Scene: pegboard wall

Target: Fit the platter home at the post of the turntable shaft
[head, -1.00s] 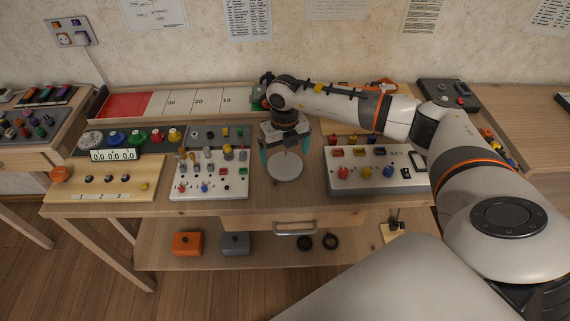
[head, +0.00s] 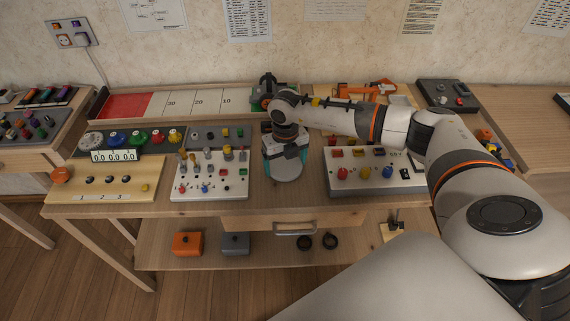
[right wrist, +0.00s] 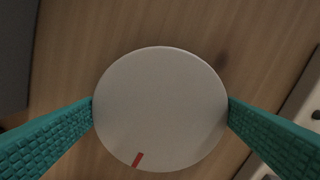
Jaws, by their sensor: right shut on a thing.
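The platter (head: 285,174) is a pale round disc on the bare middle of the bench. In the right wrist view the platter (right wrist: 160,105) fills the middle, with a short red mark near its lower edge. My right gripper (head: 286,163) is over it from behind, its teal fingers on opposite sides of the rim. In the right wrist view both fingers of my right gripper (right wrist: 160,110) touch the rim, so it is shut on the platter. I cannot tell whether the platter is lifted. The turntable shaft and its post cannot be made out. My left gripper is not in view.
A white panel with knobs and switches (head: 208,190) stands left of the platter, and another white panel (head: 375,184) stands to its right. A scale board (head: 180,101) and a green-and-black device (head: 268,91) are behind. Bare wood lies in front of the platter.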

